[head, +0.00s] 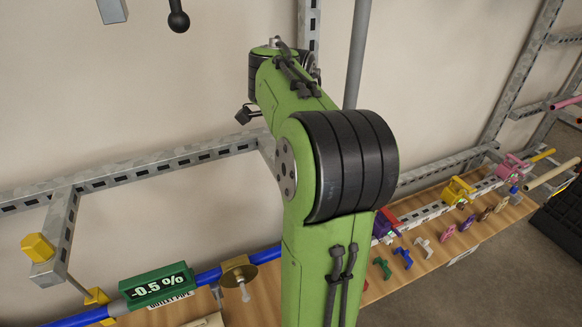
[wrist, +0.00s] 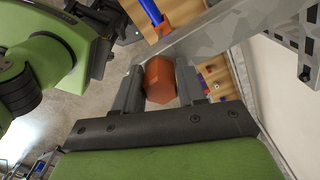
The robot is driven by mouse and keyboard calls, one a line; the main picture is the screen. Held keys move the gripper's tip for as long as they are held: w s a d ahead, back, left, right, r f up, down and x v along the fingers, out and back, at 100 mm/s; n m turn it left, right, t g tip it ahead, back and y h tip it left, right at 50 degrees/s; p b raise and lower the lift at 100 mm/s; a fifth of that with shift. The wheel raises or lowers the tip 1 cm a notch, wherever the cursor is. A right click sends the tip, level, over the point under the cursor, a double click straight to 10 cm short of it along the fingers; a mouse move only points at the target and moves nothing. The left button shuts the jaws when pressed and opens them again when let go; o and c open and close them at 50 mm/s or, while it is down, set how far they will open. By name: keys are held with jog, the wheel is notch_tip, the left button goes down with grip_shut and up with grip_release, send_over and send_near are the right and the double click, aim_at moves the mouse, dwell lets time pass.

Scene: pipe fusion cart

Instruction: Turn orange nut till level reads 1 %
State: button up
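The orange nut (wrist: 160,80) shows in the wrist view as a hexagonal block beside a grey metal beam (wrist: 205,30). My gripper (wrist: 161,85) has one finger on each side of it, with no clear gap, and looks shut on it. In the head view the nut and my gripper are hidden behind my green arm. The level readout (head: 157,285) is a green box at the lower left with white digits reading -0.5 %. It sits at the blue pipe (head: 208,277), above a label reading "OUTLET PIPE".
A yellow block (head: 38,247) sits on the metal frame (head: 130,166) at the left. A brass flange (head: 239,273) is on the blue pipe. Several coloured valves and small handles line the wooden board (head: 430,255) at the right. Frame bars stand close around my arm.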

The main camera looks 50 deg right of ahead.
jog(key=c, duration=0.5)
jog(key=n+b, duration=0.1)
jog(key=n, duration=0.2)
jog(key=shift+a, duration=0.1)
jog(key=n, duration=0.3)
jog(key=shift+s+n+b, duration=0.1)
jog(key=shift+n+b, duration=0.2)
jog(key=shift+b, duration=0.05)
jog(key=n, duration=0.3)
jog(key=shift+s+r+n, duration=0.1)
jog(key=shift+n, duration=0.2)
jog(key=shift+s+n, duration=0.1)
jog(key=shift+n, duration=1.8)
